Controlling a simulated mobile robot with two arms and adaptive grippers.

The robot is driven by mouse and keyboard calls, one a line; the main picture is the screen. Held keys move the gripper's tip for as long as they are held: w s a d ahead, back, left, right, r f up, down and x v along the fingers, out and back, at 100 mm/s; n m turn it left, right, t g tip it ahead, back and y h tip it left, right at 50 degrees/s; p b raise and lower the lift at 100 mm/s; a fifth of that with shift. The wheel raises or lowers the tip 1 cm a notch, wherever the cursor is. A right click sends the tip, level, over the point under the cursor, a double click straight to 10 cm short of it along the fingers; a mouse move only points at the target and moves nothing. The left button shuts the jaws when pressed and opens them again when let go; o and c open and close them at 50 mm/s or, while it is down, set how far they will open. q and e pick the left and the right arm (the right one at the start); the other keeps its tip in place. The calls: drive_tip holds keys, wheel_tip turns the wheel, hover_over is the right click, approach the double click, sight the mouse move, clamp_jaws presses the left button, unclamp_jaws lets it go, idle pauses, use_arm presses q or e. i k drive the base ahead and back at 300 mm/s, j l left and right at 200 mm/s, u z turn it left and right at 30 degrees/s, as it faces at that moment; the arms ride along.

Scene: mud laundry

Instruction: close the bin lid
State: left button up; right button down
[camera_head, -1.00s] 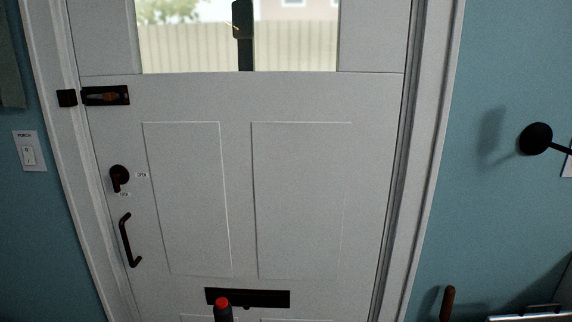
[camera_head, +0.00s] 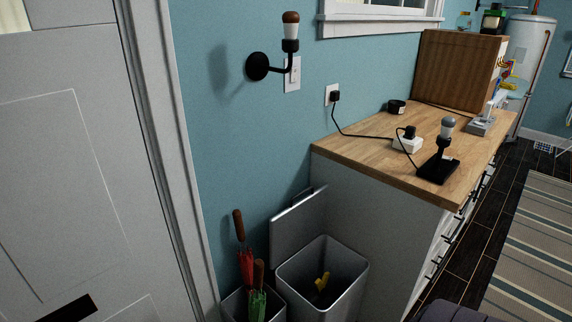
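The grey bin (camera_head: 352,275) stands on the floor between the umbrella holder and the wooden-topped counter. Its lid (camera_head: 299,226) is raised, standing tilted up at the back of the bin against the wall side. The bin's top is open, and a small yellow thing (camera_head: 322,282) shows inside its dark interior. The bin's lower part is cut off by the bottom of the view. Neither of my grippers shows in the head view.
A holder (camera_head: 236,306) with red (camera_head: 246,268) and green (camera_head: 257,304) umbrellas stands left of the bin. The counter (camera_head: 375,160) bounds it on the right, carrying a lamp, a white plug block and cables. A white door (camera_head: 60,170) is at left. Dark floor and a striped rug (camera_head: 535,245) lie right.

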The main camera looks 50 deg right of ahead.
sight(291, 230)
drive_tip(key=z, duration=0.4)
drive_tip(key=l+z, duration=0.1)
drive_tip(key=z, duration=0.7)
drive_tip(key=l+z, duration=0.1)
drive_tip(key=z, duration=0.25)
